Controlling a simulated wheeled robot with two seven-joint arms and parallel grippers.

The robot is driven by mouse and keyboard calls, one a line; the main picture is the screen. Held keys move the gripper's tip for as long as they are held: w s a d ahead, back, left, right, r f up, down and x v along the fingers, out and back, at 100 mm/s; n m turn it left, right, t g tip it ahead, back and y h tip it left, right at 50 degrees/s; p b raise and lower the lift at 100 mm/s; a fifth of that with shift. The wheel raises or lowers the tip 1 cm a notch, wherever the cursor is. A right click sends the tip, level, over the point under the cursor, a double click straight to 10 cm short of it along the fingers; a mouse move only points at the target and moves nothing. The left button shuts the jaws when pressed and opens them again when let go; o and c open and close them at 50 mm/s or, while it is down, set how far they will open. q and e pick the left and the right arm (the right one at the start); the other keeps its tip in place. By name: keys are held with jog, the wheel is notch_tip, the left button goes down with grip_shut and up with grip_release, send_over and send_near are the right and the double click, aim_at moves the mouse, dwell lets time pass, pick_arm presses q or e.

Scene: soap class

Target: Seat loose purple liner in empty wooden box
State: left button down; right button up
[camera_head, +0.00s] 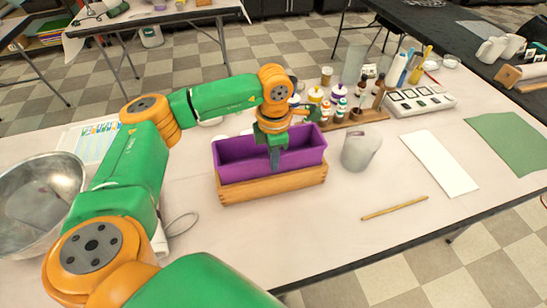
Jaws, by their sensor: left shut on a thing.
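The purple liner (235,170) is a long open trough in the middle of the table. It sits over the wooden box (250,191), lined up along its length, with most of its near wall showing above the box's near rim. How far its bottom reaches into the box is hidden. My left gripper (275,158) points down and is shut on the liner's near wall, around the middle of its length. My right gripper is out of view.
A grey-white pitcher (360,148) stands close to the right of the box. Bottles on a wooden rack (355,118) stand behind it. A wooden stick (394,208) and white sheet (438,162) lie at right. A metal bowl (40,200) is at left.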

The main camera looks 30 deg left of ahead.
pick_arm(q)
jog(key=shift+f+b, duration=1.2)
jog(key=shift+f, duration=0.3)
dwell(0.4)
jog(key=c, duration=0.9)
grip_release()
jog(key=shift+o, duration=0.3)
jog(key=o, duration=0.5)
jog(key=shift+c, duration=0.2)
jog(key=shift+r, duration=0.1)
notch_tip(320, 180, up, 9)
jog(key=p, duration=0.7)
